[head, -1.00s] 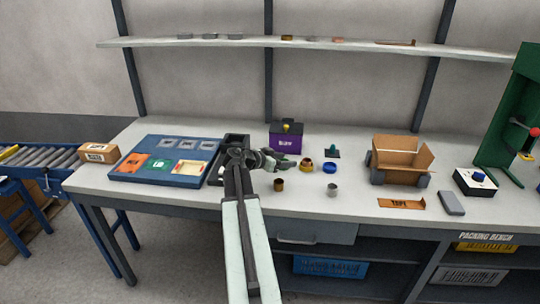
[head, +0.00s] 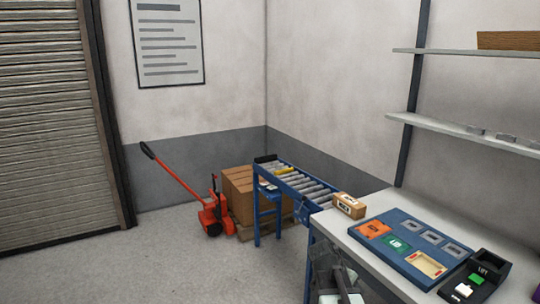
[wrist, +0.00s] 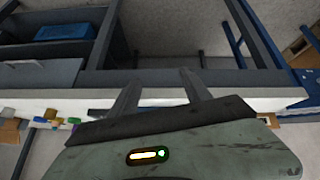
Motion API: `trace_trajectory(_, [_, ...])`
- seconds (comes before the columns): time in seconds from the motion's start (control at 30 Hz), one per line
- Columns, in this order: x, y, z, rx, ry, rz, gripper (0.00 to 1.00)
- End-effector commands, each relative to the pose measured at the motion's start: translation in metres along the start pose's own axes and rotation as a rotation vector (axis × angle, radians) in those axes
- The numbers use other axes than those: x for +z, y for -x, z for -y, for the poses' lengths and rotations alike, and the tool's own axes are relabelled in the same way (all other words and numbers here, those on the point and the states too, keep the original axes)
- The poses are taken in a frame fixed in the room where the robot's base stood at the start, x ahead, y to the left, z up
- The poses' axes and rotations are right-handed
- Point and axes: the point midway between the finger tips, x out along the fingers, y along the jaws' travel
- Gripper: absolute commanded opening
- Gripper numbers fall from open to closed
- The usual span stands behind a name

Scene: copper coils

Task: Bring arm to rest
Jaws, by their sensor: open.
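My gripper (wrist: 160,88) shows in the wrist view with its two dark fingers spread apart and nothing between them. The fingers point at the pale front edge of the packing bench (wrist: 235,95), which looks upside down in this view. In the head view, part of my arm (head: 345,285) is folded low at the bottom edge, in front of the bench. My fingertips cannot be made out there.
A small carton (head: 349,205) sits by the roller conveyor (head: 300,183). A red pallet jack (head: 210,215) stands beside stacked boxes (head: 240,190). The floor at left is clear.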

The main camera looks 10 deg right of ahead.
Motion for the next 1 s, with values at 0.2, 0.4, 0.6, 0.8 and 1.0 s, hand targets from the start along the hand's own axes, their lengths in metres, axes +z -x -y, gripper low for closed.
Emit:
trace_trajectory(0.2, [0.152,0.073,0.034,-0.248,0.557,0.364,0.56])
trace_trajectory(0.4, [0.191,0.093,0.032,-0.413,0.912,0.485,0.56])
trace_trajectory(0.6, [0.189,0.092,0.030,-0.424,0.965,0.475,0.56])
trace_trajectory(0.8, [0.189,0.091,0.030,-0.423,0.962,0.474,0.36])
trace_trajectory(1.0, [0.188,0.091,0.030,-0.422,0.961,0.474,0.36])
